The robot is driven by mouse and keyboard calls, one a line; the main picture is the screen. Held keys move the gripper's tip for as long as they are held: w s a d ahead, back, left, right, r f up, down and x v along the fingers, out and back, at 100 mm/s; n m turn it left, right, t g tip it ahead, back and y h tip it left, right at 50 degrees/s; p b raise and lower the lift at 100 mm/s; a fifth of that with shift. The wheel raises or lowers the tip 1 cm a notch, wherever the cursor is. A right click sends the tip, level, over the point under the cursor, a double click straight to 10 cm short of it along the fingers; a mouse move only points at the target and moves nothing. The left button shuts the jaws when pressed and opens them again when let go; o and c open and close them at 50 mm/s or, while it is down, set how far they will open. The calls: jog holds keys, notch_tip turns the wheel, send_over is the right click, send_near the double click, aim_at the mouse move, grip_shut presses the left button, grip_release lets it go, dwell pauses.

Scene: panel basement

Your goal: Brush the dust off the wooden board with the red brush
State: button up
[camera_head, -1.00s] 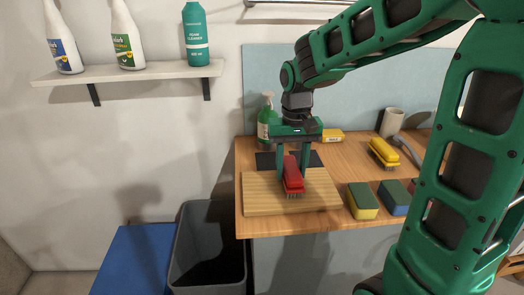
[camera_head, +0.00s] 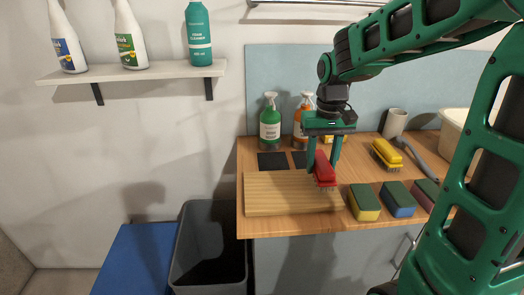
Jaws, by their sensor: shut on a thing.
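The wooden board (camera_head: 285,195) lies flat at the front left of the wooden worktop. Its visible surface looks bare; I cannot make out dust on it. My gripper (camera_head: 323,165) is over the board's right end, pointing down. It is shut on the red brush (camera_head: 325,169), one finger on each side. The brush's bristles point down near the board's right edge; I cannot tell whether they touch the board.
Several sponges (camera_head: 364,201) stand right of the board. A yellow brush (camera_head: 386,153), a cup (camera_head: 395,122) and spray bottles (camera_head: 270,122) are behind. Dark squares (camera_head: 271,161) lie behind the board. A grey bin (camera_head: 190,245) stands below the front left edge.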

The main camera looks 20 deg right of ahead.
aim_at(322, 160)
jog(key=shift+s+r, duration=0.1)
jog(key=shift+r, duration=3.15)
